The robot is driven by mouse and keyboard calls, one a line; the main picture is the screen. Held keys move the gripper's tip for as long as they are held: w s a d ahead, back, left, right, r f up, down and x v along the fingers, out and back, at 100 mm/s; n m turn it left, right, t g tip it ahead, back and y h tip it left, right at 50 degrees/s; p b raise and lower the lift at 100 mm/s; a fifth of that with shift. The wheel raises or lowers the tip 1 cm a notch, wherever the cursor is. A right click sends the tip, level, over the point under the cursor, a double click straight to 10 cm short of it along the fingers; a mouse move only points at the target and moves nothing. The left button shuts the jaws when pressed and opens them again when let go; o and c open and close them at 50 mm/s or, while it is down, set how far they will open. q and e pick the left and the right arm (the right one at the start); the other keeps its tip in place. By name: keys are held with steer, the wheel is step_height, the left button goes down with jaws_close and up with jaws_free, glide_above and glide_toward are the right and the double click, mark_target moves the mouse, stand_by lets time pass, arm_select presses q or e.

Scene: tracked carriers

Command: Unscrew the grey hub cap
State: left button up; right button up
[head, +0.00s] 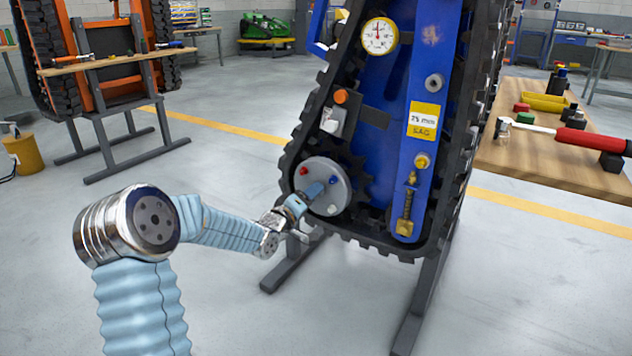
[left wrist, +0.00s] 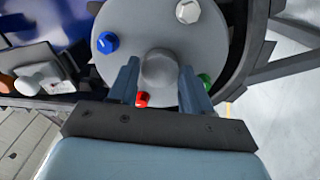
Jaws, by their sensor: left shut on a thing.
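The grey hub cap (left wrist: 160,68) is a round knob at the middle of a grey round wheel plate (left wrist: 205,55) in the left wrist view. My left gripper (left wrist: 158,76) is shut on the hub cap, one finger on each side. In the head view the wheel plate (head: 336,176) sits low on the tracked carrier (head: 390,130), and my left gripper (head: 312,192) reaches it from the left and hides the hub cap. Around the cap are a blue bolt (left wrist: 107,42), a white bolt (left wrist: 188,11), a red bolt (left wrist: 142,99) and a green bolt (left wrist: 204,79). My right gripper is out of view.
A black toothed sprocket (head: 352,170) and track surround the wheel plate. A gauge (head: 379,36), an orange-capped part (head: 340,97) and a brass fitting (head: 408,205) are on the carrier. A wooden bench (head: 545,155) with tools stands at right.

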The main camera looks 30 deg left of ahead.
arm_select(q)
steer(key=shift+n, duration=0.8)
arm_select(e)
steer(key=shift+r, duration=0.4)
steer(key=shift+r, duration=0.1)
arm_select(q)
steer(key=n+p, duration=0.5)
steer(key=n, duration=0.4)
steer(key=shift+n+p, duration=0.4)
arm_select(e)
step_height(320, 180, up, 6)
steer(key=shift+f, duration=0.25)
arm_select(q)
steer(key=o, duration=0.8)
steer(key=shift+o, duration=0.2)
